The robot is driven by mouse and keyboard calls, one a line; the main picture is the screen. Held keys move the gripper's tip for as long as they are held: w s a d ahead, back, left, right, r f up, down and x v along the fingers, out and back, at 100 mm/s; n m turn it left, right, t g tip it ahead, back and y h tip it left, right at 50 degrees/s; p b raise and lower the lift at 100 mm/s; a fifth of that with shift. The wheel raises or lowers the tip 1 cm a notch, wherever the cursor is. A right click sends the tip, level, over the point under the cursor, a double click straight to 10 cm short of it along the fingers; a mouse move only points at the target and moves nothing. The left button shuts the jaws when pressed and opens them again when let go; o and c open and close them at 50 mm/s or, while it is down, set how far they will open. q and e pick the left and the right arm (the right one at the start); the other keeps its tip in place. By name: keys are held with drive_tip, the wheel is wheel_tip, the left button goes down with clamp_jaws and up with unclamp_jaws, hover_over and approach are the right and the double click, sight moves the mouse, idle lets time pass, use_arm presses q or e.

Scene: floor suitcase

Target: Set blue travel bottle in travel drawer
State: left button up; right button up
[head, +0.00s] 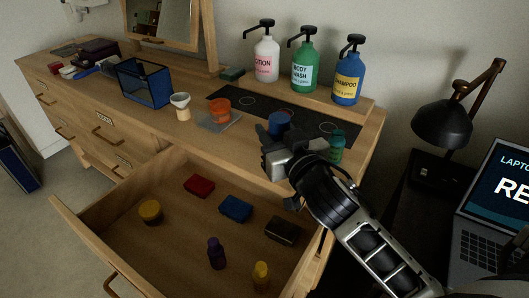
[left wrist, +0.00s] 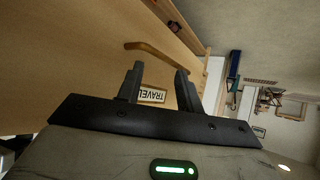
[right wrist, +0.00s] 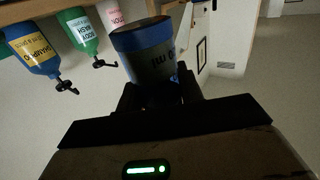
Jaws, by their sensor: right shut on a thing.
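My right gripper (head: 283,146) is shut on the blue travel bottle (head: 278,123), over the right part of the dresser top. In the right wrist view the bottle (right wrist: 145,58) has a blue end, a darker body and partly hidden print; it sits between the fingers. The travel drawer (head: 150,262) is pulled open, below and left of the right gripper. My left gripper (left wrist: 160,82) shows only in its wrist view, open and empty, its fingers apart. A drawer front with a TRAVEL label (left wrist: 152,95) and a wooden handle (left wrist: 165,52) lies beyond them.
In the drawer are a red box (head: 199,186), blue box (head: 235,209), dark box (head: 281,231), yellow tin (head: 150,211), purple bottle (head: 216,254) and yellow bottle (head: 261,275). A green bottle (head: 337,149) stands by my right arm. Pump bottles (head: 305,66) line the back.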

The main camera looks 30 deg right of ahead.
drive_tip(key=w+f, duration=0.2)
drive_tip(key=f, duration=0.1)
drive_tip(key=w+f, duration=0.1)
drive_tip(key=f, duration=0.1)
drive_tip(key=w+f+b, duration=0.1)
drive_tip(key=w+f, duration=0.1)
drive_tip(key=f, duration=0.1)
drive_tip(key=shift+w+d+f, duration=0.25)
drive_tip(key=shift+w+f, duration=0.05)
drive_tip(key=shift+w, duration=0.05)
drive_tip(key=shift+f, duration=0.15)
drive_tip(key=shift+f+b, duration=0.35)
drive_tip(key=shift+b, duration=0.05)
drive_tip(key=o, duration=1)
drive_tip(key=shift+r, duration=0.1)
